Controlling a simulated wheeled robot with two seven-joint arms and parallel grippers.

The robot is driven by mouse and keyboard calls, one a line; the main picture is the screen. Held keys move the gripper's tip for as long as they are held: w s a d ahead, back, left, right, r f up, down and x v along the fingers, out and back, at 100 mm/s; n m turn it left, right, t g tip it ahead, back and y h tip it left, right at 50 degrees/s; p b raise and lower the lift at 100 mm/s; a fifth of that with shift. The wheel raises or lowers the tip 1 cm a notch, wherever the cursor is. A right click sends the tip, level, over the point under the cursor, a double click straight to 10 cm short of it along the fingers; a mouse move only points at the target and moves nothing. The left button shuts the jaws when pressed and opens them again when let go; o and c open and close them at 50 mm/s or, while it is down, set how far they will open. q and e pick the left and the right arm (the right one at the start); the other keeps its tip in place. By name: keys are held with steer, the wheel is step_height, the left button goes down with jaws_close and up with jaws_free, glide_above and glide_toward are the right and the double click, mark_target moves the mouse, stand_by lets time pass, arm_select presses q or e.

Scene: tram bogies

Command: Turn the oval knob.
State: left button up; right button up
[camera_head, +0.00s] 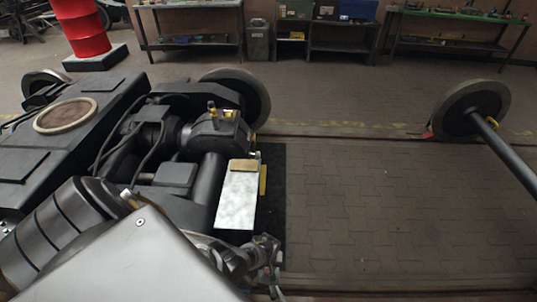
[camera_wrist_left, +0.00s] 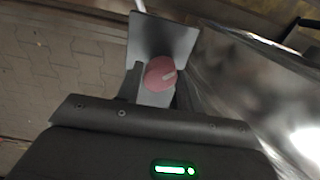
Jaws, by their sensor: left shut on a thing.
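The knob (camera_wrist_left: 160,73) is red and rounded with a pale bar on its face, and it shows in the left wrist view. My left gripper (camera_wrist_left: 158,88) is shut on the knob, with its dark fingers on either side of it. In the head view my left gripper (camera_head: 268,256) is at the lower middle, just below and right of a silver box (camera_head: 236,208). The knob cannot be made out in the head view. My right gripper is in neither view.
The dark bogie frame (camera_head: 120,95) fills the left. A shiny metal surface (camera_wrist_left: 265,90) lies close at the right in the left wrist view. A wheelset (camera_head: 468,110) stands at the right. The paved floor (camera_head: 370,200) between is clear. Workbenches (camera_head: 450,18) line the back.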

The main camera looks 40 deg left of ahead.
arm_select(q)
steer(key=shift+w+a+r, duration=0.1)
steer(key=shift+w+r, duration=0.05)
steer(key=shift+w, duration=0.25)
steer(key=o, duration=0.7)
steer(key=shift+o, duration=1.4)
steer(key=shift+s, duration=0.2)
step_height(320, 180, up, 11)
steer(key=p, duration=0.6)
steer(key=shift+f, duration=0.2)
